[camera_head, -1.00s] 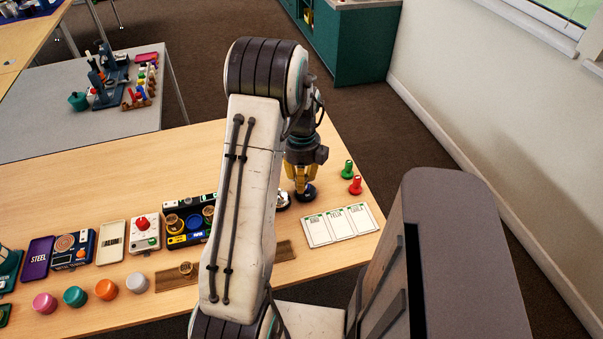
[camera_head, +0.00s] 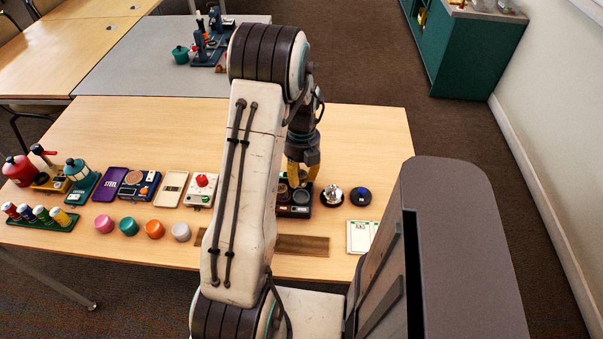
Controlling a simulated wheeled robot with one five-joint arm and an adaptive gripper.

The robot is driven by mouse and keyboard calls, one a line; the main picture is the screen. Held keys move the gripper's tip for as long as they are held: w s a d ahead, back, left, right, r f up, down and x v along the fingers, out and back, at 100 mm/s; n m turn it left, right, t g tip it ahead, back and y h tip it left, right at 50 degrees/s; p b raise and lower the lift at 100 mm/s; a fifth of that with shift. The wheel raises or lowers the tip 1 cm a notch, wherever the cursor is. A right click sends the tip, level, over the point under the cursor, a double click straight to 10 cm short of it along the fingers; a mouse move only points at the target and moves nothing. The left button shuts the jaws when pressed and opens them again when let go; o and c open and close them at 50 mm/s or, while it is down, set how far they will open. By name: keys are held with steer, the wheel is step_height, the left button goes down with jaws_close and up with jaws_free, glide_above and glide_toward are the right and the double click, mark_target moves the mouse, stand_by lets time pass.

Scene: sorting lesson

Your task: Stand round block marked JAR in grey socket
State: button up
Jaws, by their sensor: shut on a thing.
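My gripper (camera_head: 303,182), with yellow fingers, points down over the dark tray (camera_head: 295,211), right of my forearm. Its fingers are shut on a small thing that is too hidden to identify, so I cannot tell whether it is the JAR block. The tray has a round grey socket (camera_head: 303,196) just below the fingertips and a brownish round place at its left, partly behind my arm. I cannot tell whether the held thing touches the socket. No JAR marking is readable. My forearm covers the tray's left part.
A shiny round item (camera_head: 332,195) and a dark blue round item (camera_head: 361,196) stand right of the tray. A brown strip (camera_head: 303,245) lies in front. White cards (camera_head: 359,236) lie at the right. Devices and coloured knobs line the left. The table's back half is clear.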

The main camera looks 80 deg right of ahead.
mark_target(301, 172)
steer(key=shift+f+b, duration=1.25)
steer(key=shift+f, duration=1.45)
steer(key=shift+f+b, duration=0.6)
steer(key=shift+b, duration=0.1)
steer(key=o, duration=0.5)
steer(key=shift+o, duration=0.2)
steer(key=shift+r, duration=0.1)
steer(key=shift+d+r+p, duration=0.2)
steer(key=shift+r+p, duration=1.75)
steer(key=shift+r, duration=0.8)
steer(key=shift+d+r+p, duration=0.2)
steer(key=shift+r+p, duration=1.75)
steer(key=shift+r, duration=0.75)
steer(key=shift+r, duration=0.15)
